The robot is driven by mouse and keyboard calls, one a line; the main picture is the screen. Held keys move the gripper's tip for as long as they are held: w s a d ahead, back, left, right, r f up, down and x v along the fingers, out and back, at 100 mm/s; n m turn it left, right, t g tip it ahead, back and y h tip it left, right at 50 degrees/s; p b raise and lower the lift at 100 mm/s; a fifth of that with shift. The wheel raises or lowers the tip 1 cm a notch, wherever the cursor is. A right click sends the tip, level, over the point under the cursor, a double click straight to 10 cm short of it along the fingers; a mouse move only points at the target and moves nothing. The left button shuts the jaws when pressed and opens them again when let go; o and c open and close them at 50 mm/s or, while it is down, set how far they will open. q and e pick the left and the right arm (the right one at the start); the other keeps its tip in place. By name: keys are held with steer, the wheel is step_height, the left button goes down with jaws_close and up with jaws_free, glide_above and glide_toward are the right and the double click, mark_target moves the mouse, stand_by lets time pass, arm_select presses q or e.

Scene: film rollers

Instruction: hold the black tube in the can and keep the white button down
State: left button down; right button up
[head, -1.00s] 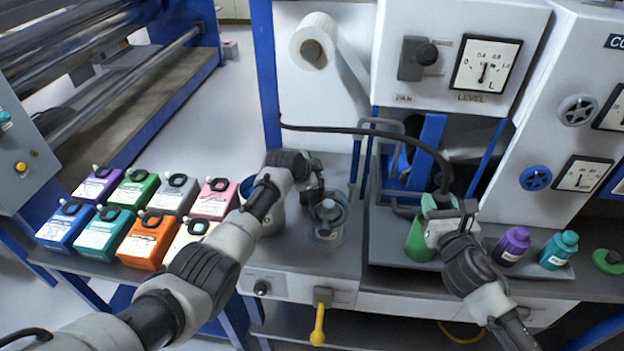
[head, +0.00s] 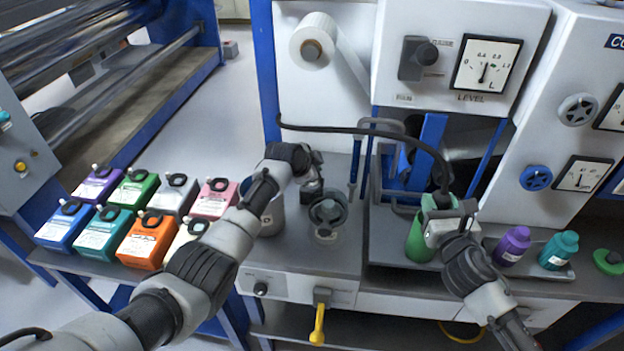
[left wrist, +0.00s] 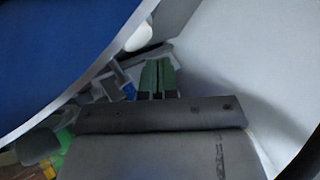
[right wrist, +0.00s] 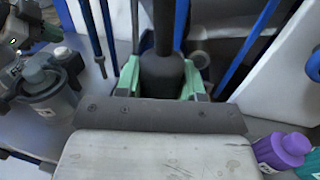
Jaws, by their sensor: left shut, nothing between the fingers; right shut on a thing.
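The black tube (head: 335,130) runs across from the frame post and bends down at the right into my right gripper (head: 436,206). The right wrist view shows its thick black end (right wrist: 162,75) between my green fingers, which are shut on it. The green can (head: 418,240) stands below this gripper on the tray; the tube's lower tip is hidden. My left gripper is shut and empty, its green fingers (left wrist: 158,78) together; it is beside the clear lidded jar (head: 327,215). A small white rounded thing (left wrist: 138,37) shows past its fingers; I cannot tell whether it is the white button.
A grey pot (head: 272,215) stands left of the jar, partly behind my left arm. Purple (head: 513,245) and teal (head: 558,250) bottles stand right of my right gripper. Several coloured canisters (head: 145,240) fill the left bench. A yellow-handled valve (head: 318,322) hangs at the bench front.

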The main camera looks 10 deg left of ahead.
arm_select(q)
steer(key=shift+r, duration=2.3)
arm_select(e)
steer(key=shift+r, duration=0.1)
arm_select(q)
steer(key=shift+r, duration=0.1)
steer(key=v, duration=1.2)
steer(key=shift+w, duration=0.1)
arm_select(e)
steer(key=o, duration=1)
